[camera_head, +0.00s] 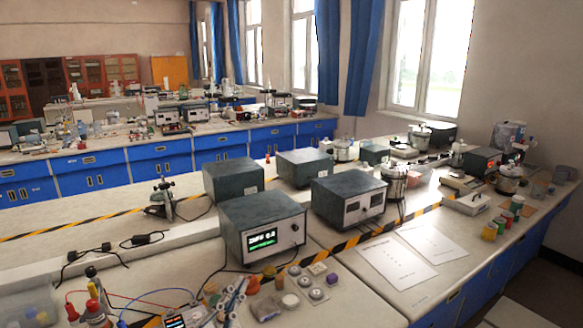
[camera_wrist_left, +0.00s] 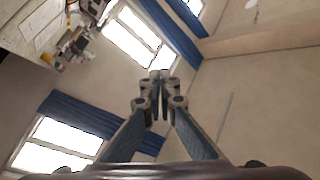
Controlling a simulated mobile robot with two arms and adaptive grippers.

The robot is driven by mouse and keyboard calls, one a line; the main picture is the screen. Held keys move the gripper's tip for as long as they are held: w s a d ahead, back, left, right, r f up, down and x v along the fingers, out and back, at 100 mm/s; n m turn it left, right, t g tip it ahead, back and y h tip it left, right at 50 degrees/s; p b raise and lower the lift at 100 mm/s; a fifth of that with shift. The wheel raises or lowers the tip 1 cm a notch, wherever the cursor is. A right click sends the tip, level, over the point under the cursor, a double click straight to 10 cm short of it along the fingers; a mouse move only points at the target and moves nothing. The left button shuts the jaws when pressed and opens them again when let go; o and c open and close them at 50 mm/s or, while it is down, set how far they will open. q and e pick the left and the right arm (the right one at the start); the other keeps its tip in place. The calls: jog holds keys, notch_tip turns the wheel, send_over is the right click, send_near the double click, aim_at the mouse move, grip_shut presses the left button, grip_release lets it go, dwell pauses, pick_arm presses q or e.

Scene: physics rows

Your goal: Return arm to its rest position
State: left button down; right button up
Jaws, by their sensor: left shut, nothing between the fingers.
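My left gripper (camera_wrist_left: 160,76) shows in the wrist view with its blue-grey finger links angled together and its fingertips meeting. It is shut and empty. It points up past the bench, towards the wall, windows and ceiling, and touches nothing there. In the head view, what looks like its blue and pale links shows small at the bottom edge, among bench clutter, and is hard to make out. My right gripper is in neither view.
A grey instrument with a lit green display (camera_head: 262,238) and other grey boxes (camera_head: 348,198) stand on the bench. Wires, small jars and a red-capped bottle (camera_head: 96,312) crowd the front left. White sheets (camera_head: 397,262) lie flat at right. Open air surrounds the fingers in the wrist view.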

pick_arm(q)
jog(key=s+a+f+n+g+y, duration=0.4)
jog(key=s+a+f+n, duration=0.15)
jog(key=f, duration=0.35)
jog(key=s+a+f+n+g+y, duration=0.4)
jog(key=a+f, duration=0.2)
jog(key=f, duration=0.3)
jog(key=s+d+f+g+h, duration=0.1)
jog(key=s+f+g, duration=0.35)
jog(key=s, duration=0.55)
jog(key=s+d+f+g, duration=0.1)
jog(key=s+f+g, duration=0.2)
jog(key=s+f, duration=0.5)
jog(key=s+f+g+b, duration=0.1)
jog(key=s+f, duration=0.1)
jog(key=f, duration=1.1)
jog(key=s+f+g+b, duration=0.1)
jog(key=s+f, duration=0.1)
jog(key=f, duration=1.2)
jog(key=s+a+f+b, duration=0.1)
jog(key=s+a+f, duration=0.2)
jog(key=s+f, duration=1.3)
jog(key=shift+s+f+g, duration=0.3)
jog(key=shift+s+g, duration=0.15)
jog(key=shift+s, duration=0.15)
